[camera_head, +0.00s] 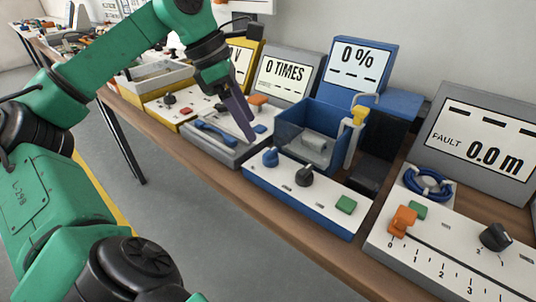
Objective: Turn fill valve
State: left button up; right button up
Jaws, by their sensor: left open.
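The blue station (252,184) stands on the bench with a screen (359,60) reading 0 %. It has a clear blue tank (293,125) with a grey cylinder-like thing inside. On its white front panel are a blue knob (270,157), a black knob (304,175) and a green button (346,205). A grey spout with a yellow part (358,115) stands at the tank's right. I cannot tell which part is the fill valve. My left gripper (246,134) is open and empty, pointing down over the grey station, left of the blue tank. My right gripper is out of view.
The grey station (211,152) with a "0 TIMES" screen holds a blue tool. A yellow station (185,100) stands further left. At right, another station has a "FAULT 0.0 m" screen (480,148), a blue cable coil (428,183) and an orange slider (402,219). The bench front edge is clear.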

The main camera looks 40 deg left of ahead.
aim_at(267, 151)
pick_arm(q)
jog(key=x, duration=0.4)
jog(key=b+x, duration=0.1)
jog(key=x, duration=0.4)
jog(key=shift+w+f, duration=0.25)
jog(key=shift+w, duration=0.05)
jog(key=shift+r, duration=0.1)
grip_shut()
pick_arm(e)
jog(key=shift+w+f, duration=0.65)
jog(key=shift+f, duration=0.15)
